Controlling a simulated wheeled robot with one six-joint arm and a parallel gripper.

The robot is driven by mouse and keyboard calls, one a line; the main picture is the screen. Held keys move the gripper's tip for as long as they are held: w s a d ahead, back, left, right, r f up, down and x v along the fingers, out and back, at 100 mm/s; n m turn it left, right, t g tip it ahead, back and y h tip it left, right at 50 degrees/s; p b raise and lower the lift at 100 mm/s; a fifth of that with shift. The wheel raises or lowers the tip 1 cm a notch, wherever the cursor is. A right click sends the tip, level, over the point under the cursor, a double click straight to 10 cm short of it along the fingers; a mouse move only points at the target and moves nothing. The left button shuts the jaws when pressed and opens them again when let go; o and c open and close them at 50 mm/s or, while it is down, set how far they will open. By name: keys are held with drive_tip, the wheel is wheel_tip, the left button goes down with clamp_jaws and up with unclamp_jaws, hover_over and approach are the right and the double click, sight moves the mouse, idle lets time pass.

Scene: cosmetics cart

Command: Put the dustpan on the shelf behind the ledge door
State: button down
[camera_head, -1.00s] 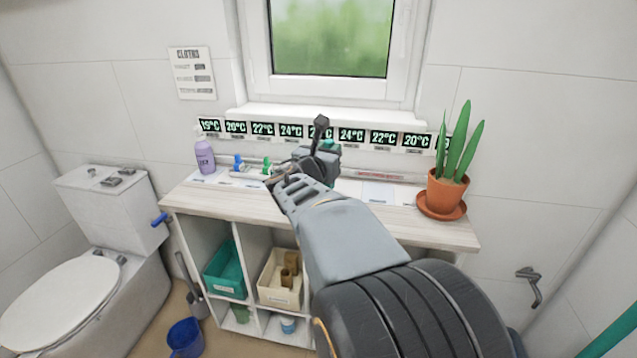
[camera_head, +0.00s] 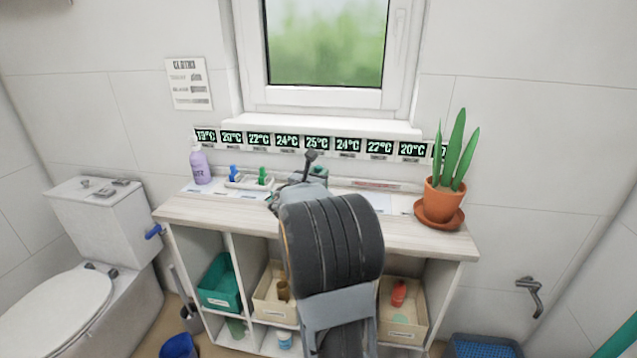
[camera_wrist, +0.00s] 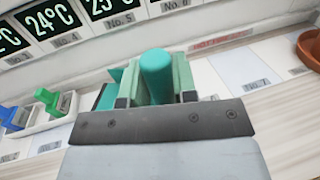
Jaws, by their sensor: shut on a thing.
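My gripper (camera_wrist: 155,90) is shut on a teal thing (camera_wrist: 157,66) with a rounded upright end, which looks like the dustpan's handle. More flat teal shows behind the fingers at the left in the wrist view. In the head view only a small teal bit (camera_head: 320,170) shows past my wrist, over the back of the counter. The rest of the dustpan is hidden. A white ledge (camera_head: 320,123) runs below the window, with a row of temperature displays (camera_head: 317,143) under it. I cannot make out a ledge door.
The counter (camera_head: 420,236) holds a purple bottle (camera_head: 201,167), a small tray (camera_head: 247,183) with blue and green items, and a potted plant (camera_head: 446,190). Open shelves below hold a teal bin (camera_head: 220,283) and cream bins (camera_head: 402,310). A toilet (camera_head: 95,260) stands left.

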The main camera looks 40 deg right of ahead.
drive_tip(key=shift+f, duration=0.95)
drive_tip(key=shift+f, duration=0.15)
drive_tip(key=c, duration=0.9)
unclamp_jaws()
